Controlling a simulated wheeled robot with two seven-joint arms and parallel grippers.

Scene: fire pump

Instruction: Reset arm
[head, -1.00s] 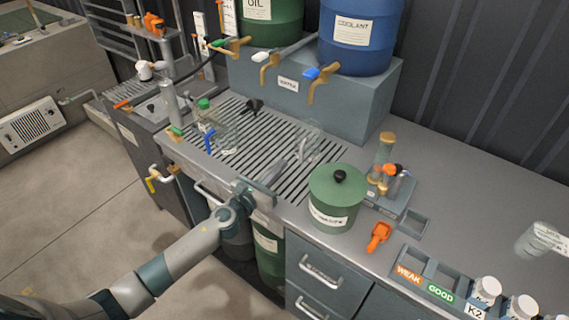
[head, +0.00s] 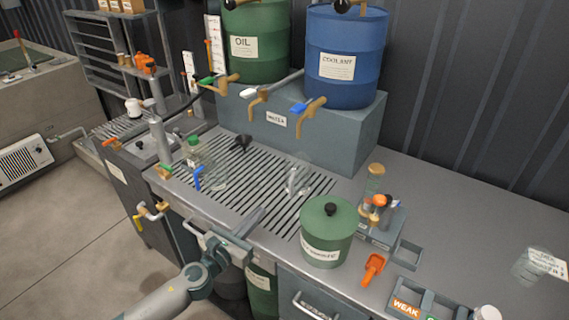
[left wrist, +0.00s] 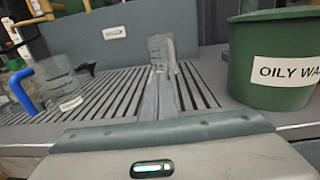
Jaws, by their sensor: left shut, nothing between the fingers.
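My left gripper (head: 247,226) is at the front edge of the slotted drain grate, with its fingers together and nothing between them. In the left wrist view its fingers (left wrist: 167,95) point over the grate (left wrist: 110,95). A green lidded pot (head: 327,232) stands to the right of the gripper, apart from it; its "OILY WA..." label shows in the left wrist view (left wrist: 285,72). A clear glass vessel (head: 297,180) stands on the grate beyond the fingers. My right gripper is in neither view.
A clear bottle with green cap (head: 197,155) and a black funnel (head: 241,143) are at the grate's left. Oil (head: 258,45) and coolant (head: 345,60) drums with taps stand behind. An orange scoop (head: 373,268) lies right of the pot.

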